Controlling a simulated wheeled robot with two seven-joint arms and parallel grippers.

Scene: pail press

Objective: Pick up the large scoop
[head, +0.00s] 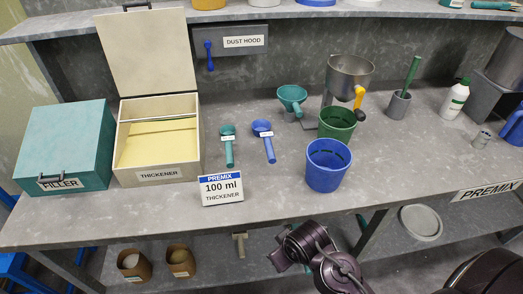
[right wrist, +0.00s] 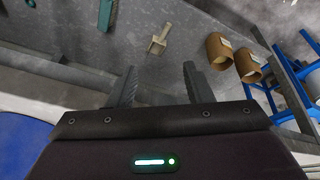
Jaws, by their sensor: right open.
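Two scoops lie on the bench right of the thickener box (head: 158,175). One is green (head: 228,146) and one is blue (head: 264,140). The blue one looks slightly larger; their labels are too small to read. Both handles point toward the front edge. My right gripper (head: 281,259) is low in front of the bench, below the top and apart from both scoops. In the right wrist view its fingers (right wrist: 158,88) are spread with nothing between them, and neither scoop shows. My left gripper is not in view.
A "PREMIX 100 ml THICKENER" sign (head: 221,189) stands in front of the scoops. A blue pail (head: 328,167) and a green pail (head: 337,124) stand to their right, near a green funnel (head: 292,95). The bench front edge lies above my right gripper. Brown tubs (head: 133,264) sit below.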

